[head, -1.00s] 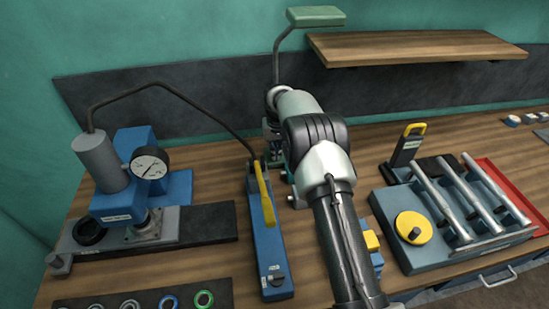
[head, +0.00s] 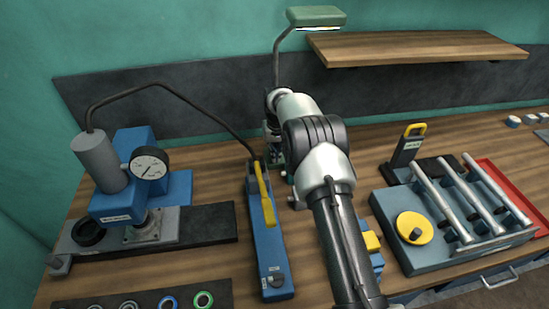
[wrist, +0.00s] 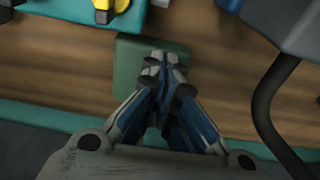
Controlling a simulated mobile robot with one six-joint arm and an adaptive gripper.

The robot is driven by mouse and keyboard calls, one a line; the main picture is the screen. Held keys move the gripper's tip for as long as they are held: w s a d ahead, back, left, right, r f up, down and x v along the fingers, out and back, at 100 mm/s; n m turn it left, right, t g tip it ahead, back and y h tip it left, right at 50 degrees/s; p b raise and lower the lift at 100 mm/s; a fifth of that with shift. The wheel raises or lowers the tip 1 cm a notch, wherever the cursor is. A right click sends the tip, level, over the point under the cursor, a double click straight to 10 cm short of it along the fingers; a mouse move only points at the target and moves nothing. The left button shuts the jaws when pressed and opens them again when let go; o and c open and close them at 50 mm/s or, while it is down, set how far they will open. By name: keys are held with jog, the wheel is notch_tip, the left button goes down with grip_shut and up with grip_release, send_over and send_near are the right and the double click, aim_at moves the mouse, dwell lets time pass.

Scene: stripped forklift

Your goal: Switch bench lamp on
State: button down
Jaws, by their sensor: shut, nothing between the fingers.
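The bench lamp (head: 316,17) stands at the back of the bench, with a green head on a thin bent grey stem. A bright white strip shows along the underside of its head, so it looks lit. In the wrist view, a green block (wrist: 128,82), which looks like the lamp's base, lies under my fingertips. My gripper (wrist: 165,62) is shut and empty over that block. I cannot tell whether the tips touch it. Its fingers hide the middle of the block, and any switch there. In the head view my arm hides most of the gripper.
A blue hand pump (head: 268,240) with a yellow lever (head: 265,195) stands left of my arm. Its dark hose (head: 185,97) arches to a press with a gauge (head: 149,163). A fixture with a yellow knob (head: 414,227) lies right. A wooden shelf (head: 415,46) hangs behind.

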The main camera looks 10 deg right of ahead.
jog(key=shift+r+p, duration=2)
jog(key=shift+r, duration=1.4)
jog(key=shift+s+f, duration=0.1)
jog(key=shift+f, duration=0.05)
